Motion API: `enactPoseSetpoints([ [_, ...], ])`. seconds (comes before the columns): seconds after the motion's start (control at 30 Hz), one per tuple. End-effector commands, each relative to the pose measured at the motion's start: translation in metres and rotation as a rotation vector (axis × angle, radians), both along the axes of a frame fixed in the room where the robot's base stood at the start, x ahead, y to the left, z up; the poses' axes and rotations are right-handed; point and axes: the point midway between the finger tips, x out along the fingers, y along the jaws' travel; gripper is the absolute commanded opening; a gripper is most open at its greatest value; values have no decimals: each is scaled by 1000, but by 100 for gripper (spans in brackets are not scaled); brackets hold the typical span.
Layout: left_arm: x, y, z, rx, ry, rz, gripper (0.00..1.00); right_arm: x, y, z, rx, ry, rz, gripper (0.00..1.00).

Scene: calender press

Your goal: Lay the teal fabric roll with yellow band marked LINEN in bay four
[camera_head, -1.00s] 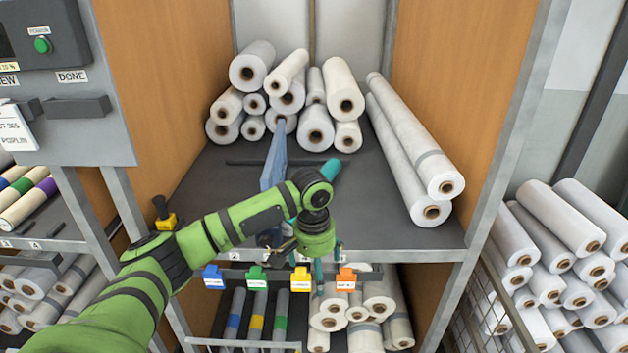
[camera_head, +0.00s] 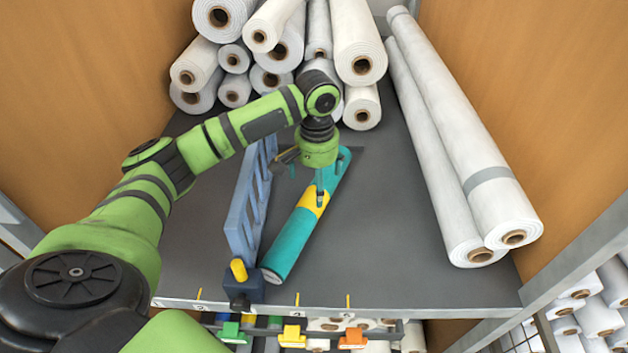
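The teal fabric roll (camera_head: 290,245) with a yellow band (camera_head: 313,201) lies at a slant on the dark shelf, its near end toward the front edge. No lettering is readable on it. My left gripper (camera_head: 318,192) points down at the roll's yellow band, with a finger in front of it. Whether the fingers press on the roll cannot be told. A blue slotted divider (camera_head: 243,215) stands just left of the roll. Small marks line the shelf's front edge, but the bay numbers are too small to read. My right gripper is not in view.
White rolls (camera_head: 358,40) are stacked at the back. Two long white rolls (camera_head: 455,150) lie along the right side. The shelf (camera_head: 385,250) is clear between the teal roll and these. Coloured tags (camera_head: 292,336) hang below the front edge. Wooden walls flank both sides.

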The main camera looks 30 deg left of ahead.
Motion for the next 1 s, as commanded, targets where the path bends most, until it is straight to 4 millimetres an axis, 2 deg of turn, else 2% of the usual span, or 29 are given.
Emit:
enactPoseSetpoints([
  [0.2,-1,0,-18,1,5,0,100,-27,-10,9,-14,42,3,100],
  [0.37,1,0,-38,1,7,1,100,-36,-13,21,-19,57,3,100],
  [0.5,2,-1,-60,0,4,0,100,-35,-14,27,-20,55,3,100],
  [0.6,2,0,-68,2,2,-1,100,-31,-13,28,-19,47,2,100],
  [0.83,2,0,-71,1,0,-2,100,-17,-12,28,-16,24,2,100],
  [0.87,2,0,-71,1,0,-1,92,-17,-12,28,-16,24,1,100],
  [0.9,2,0,-71,1,0,-1,76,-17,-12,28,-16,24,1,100],
  [0.97,2,0,-71,1,0,-1,52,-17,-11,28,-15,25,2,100],
  [1.0,2,0,-71,1,0,-1,36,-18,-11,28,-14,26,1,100],
])
